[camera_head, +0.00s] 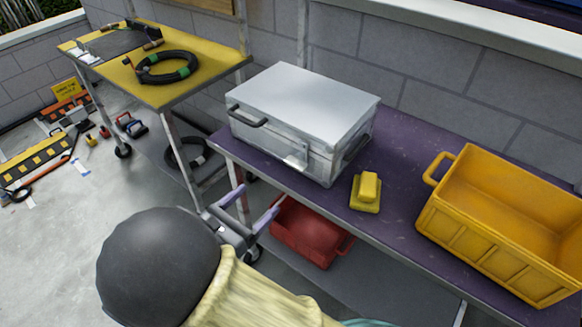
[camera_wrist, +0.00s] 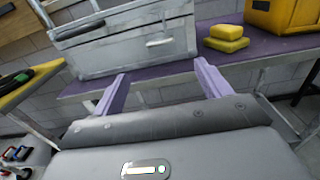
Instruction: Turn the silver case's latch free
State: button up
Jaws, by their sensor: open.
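The silver case (camera_head: 305,95) stands shut on the purple table (camera_head: 405,150). Its latch (camera_head: 297,160) is a small metal plate on the front face, near the lid seam; its exact turn is hard to tell. In the wrist view the case (camera_wrist: 120,45) fills the upper left, with the latch (camera_wrist: 160,42) on its front. My gripper (camera_head: 250,207) is open and empty, with two purple fingers. It is in front of the table, lower than the latch and apart from the case. The fingers also show in the wrist view (camera_wrist: 160,88).
Yellow sponge-like blocks (camera_head: 366,192) lie right of the case, and a yellow crate (camera_head: 500,240) stands farther right. A red bin (camera_head: 308,232) is under the table. A yellow-topped cart (camera_head: 160,60) with a coiled cable stands at left.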

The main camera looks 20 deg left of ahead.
aim_at(292, 167)
jog(key=x, duration=1.3)
jog(key=shift+w+d, duration=0.2)
jog(key=shift+w, duration=0.15)
jog(key=shift+c, duration=0.5)
jog(key=c, duration=0.9)
